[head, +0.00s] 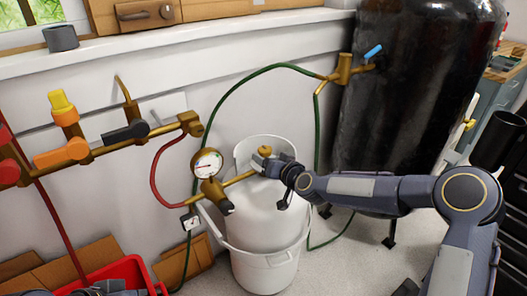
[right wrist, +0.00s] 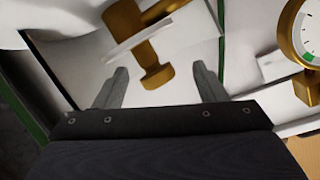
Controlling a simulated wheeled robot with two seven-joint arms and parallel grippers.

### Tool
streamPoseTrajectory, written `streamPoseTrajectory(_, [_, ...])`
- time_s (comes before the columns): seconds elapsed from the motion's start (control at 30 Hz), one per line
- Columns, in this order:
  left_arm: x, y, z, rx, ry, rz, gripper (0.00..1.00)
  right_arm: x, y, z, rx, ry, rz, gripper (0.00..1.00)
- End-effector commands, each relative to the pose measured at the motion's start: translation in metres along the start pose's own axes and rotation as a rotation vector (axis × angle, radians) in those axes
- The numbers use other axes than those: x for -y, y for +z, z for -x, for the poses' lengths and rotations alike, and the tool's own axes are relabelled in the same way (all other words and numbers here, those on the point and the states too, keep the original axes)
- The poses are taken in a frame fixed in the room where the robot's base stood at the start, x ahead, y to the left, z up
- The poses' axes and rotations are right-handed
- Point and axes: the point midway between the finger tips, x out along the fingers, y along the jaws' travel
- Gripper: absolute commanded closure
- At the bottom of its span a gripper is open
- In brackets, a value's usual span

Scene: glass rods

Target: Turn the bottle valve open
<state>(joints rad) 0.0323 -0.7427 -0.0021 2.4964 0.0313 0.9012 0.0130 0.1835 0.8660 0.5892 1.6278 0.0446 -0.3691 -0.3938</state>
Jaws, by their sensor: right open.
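The bottle valve is a brass fitting with a round knob (head: 265,151) on top of the white gas bottle (head: 272,215). A brass pipe with a pressure gauge (head: 207,163) runs left from it. My right gripper (head: 262,163) is at the valve, covering part of it in the head view. In the right wrist view its two fingers (right wrist: 159,72) are apart, and the brass valve knob (right wrist: 157,77) shows in the gap between the fingertips. I cannot tell whether either finger touches it. My left gripper cannot be made out.
A black tank (head: 415,90) with a blue-handled tap (head: 372,52) stands at the right. A green hose (head: 240,80) arches from it. A brass manifold with an orange handle (head: 62,152) and a black handle (head: 125,133) is on the left wall. A red crate (head: 125,272) stands at lower left.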

Motion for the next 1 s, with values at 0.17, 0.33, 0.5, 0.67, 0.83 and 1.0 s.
streamPoseTrajectory(0.17, [0.002,0.002,-0.004,0.000,0.000,0.000,0.64,-0.002,0.010,0.001,-0.179,0.073,0.250,0.35])
streamPoseTrajectory(0.33, [0.003,0.003,-0.005,0.000,0.000,0.000,0.64,-0.002,0.009,0.007,-0.282,0.139,0.390,0.35])
streamPoseTrajectory(0.5, [0.003,0.003,-0.006,0.000,0.000,0.000,0.64,-0.003,0.006,0.002,-0.309,0.159,0.422,0.35])
streamPoseTrajectory(0.67, [0.004,0.004,-0.009,0.000,0.000,0.000,0.64,-0.005,-0.002,-0.022,-0.309,0.158,0.419,0.35])
streamPoseTrajectory(0.83, [0.005,0.006,-0.011,0.000,0.000,0.000,0.64,-0.007,-0.011,-0.047,-0.308,0.158,0.418,0.35])
streamPoseTrajectory(1.0, [0.005,0.006,-0.012,0.000,0.000,0.000,0.64,-0.008,-0.016,-0.061,-0.306,0.157,0.419,0.35])
